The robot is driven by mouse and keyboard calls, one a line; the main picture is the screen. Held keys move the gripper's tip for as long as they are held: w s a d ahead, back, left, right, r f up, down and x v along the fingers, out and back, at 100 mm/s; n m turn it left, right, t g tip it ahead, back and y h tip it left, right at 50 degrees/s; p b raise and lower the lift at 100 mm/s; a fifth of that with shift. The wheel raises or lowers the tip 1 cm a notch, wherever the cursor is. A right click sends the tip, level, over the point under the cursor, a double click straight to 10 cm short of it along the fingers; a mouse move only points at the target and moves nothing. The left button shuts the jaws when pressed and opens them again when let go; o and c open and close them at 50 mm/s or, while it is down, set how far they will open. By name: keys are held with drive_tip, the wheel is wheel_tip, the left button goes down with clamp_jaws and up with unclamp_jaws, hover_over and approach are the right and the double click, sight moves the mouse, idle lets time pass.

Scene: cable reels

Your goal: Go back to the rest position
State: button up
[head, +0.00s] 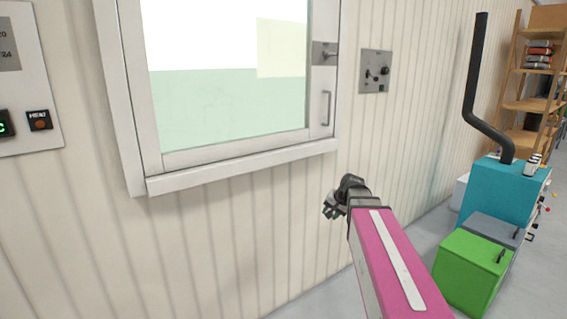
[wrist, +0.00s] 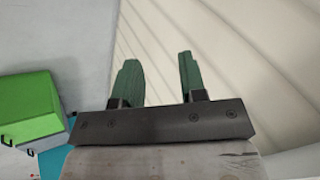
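My gripper (head: 334,207) is at the end of my pink arm, low in front of the pale panelled wall, below and right of the window. In the wrist view my gripper (wrist: 158,80) shows two green fingers standing apart with nothing between them. Behind the fingers are the wall panels and a strip of grey floor. No cable reel shows in either view.
A window with a white frame (head: 240,165) and a grey control panel (head: 376,72) are on the wall. At right stand a green box (head: 465,270), a teal cabinet (head: 495,190) with a black pipe (head: 475,95), and a wooden shelf (head: 530,105). The green box (wrist: 28,105) is also in the wrist view.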

drive_tip(key=s+f+n+g+h, duration=0.3)
drive_tip(key=s+f+n+g, duration=0.1)
drive_tip(key=s+f, duration=1.3)
drive_tip(key=shift+s+f+g+h, duration=0.2)
drive_tip(key=shift+s+g+h, duration=0.1)
drive_tip(key=shift+s+h, duration=0.1)
drive_tip(key=shift+w, duration=0.1)
